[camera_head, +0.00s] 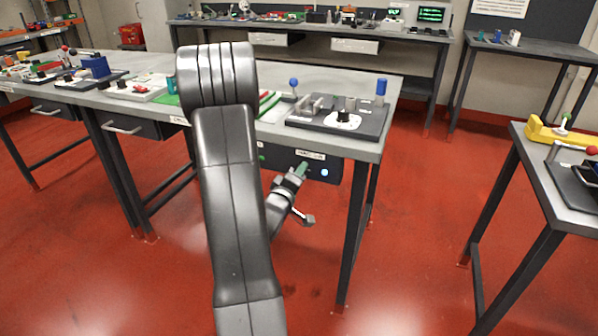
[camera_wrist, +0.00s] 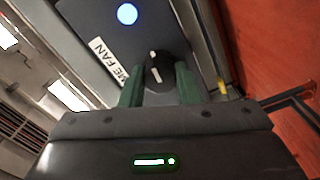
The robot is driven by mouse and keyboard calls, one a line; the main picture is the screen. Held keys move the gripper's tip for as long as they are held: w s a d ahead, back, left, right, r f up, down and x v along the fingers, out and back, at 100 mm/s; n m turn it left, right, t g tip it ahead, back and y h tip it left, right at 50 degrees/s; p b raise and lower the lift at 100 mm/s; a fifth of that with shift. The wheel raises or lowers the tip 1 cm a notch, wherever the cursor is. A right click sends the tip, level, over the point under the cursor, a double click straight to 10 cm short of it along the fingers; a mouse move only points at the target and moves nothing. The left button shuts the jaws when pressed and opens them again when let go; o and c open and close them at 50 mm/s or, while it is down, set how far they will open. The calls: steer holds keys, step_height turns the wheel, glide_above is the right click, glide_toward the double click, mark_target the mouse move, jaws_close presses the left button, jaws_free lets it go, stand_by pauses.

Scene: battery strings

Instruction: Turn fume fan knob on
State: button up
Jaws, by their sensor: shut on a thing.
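The fume fan knob (camera_wrist: 160,69) is a round black knob with a white pointer mark, on a dark panel (camera_wrist: 150,22) beside a partly hidden label reading "ME FAN" (camera_wrist: 107,62). My gripper (camera_wrist: 159,80) has its green fingers on either side of the knob and is shut on it. In the head view, my gripper (camera_head: 301,168) reaches the dark control box (camera_head: 333,166) under the front edge of the table. The knob is hidden there by the fingers. A round light (camera_head: 324,173) glows blue-white on the box; it also shows in the wrist view (camera_wrist: 127,14).
A table leg (camera_head: 354,235) stands right of the box. Another table (camera_head: 585,207) is at the right. Red floor between them is clear.

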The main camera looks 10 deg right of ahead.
steer(key=shift+n, duration=0.6)
steer(key=o, duration=1)
steer(key=shift+c, duration=0.2)
steer(key=v, duration=1.4)
steer(key=shift+w+d, duration=0.1)
steer(key=shift+w, duration=0.05)
steer(key=x, duration=1.3)
steer(key=shift+w+d, duration=0.2)
steer(key=shift+w, duration=0.05)
